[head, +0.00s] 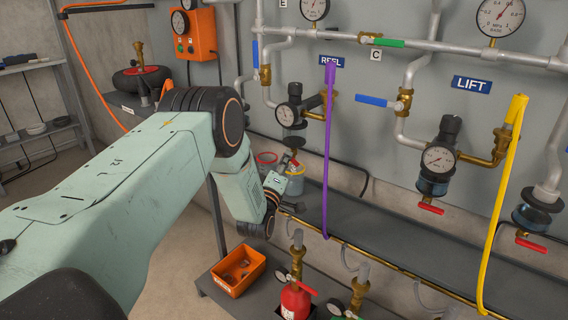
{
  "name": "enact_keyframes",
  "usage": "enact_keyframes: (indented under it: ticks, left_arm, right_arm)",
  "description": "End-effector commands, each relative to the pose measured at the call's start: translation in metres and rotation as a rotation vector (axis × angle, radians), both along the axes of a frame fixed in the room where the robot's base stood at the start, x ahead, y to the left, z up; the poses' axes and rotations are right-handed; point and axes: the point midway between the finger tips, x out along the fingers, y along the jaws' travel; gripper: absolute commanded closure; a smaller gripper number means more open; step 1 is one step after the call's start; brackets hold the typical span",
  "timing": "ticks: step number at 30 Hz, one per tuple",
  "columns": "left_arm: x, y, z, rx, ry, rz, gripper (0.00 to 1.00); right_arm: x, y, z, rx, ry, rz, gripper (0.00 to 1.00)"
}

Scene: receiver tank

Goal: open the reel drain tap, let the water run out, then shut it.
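The reel regulator (289,114) hangs on the grey panel under the blue REEL sign (332,62), with a dark gauge on its front. A small red handle (292,161) shows below its bowl, seemingly the drain tap; it is too small to tell its position. My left arm reaches in from the left. My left gripper (287,205) is dark and small, beside and below the container, apart from the red handle as far as I can see. Its fingers are unclear. No water is visible. My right gripper is out of view.
A purple hose (329,150) hangs just right of the reel regulator. The lift regulator (440,160) and yellow hose (505,190) are farther right. A dark ledge (400,222) runs below. An orange bin (239,271) and red extinguisher-like bottle (296,300) stand lower.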

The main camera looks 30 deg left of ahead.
Motion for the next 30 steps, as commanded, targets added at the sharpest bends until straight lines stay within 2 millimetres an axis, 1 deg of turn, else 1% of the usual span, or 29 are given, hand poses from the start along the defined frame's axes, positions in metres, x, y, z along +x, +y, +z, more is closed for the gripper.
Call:
enact_keyframes:
  ticks: [1,6,20,26,30]
  left_arm:
    - [-0.0001,0.0001,0.0,0.0,0.0,0.0,0.85]
    - [-0.0003,0.0001,-0.0002,0.0,0.0,0.0,1.0]
    - [-0.0006,0.0,-0.0012,0.016,-0.001,-0.001,1.0]
    - [-0.0007,0.0008,-0.003,0.1,-0.007,-0.001,1.0]
    - [-0.0007,0.0013,-0.0046,0.198,-0.014,-0.001,1.0]
  right_arm:
    - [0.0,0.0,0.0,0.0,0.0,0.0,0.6]
    - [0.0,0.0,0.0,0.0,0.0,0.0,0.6]
    - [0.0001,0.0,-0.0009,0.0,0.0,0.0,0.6]
    - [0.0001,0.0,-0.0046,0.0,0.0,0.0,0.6]
    - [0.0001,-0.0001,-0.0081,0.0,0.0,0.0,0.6]
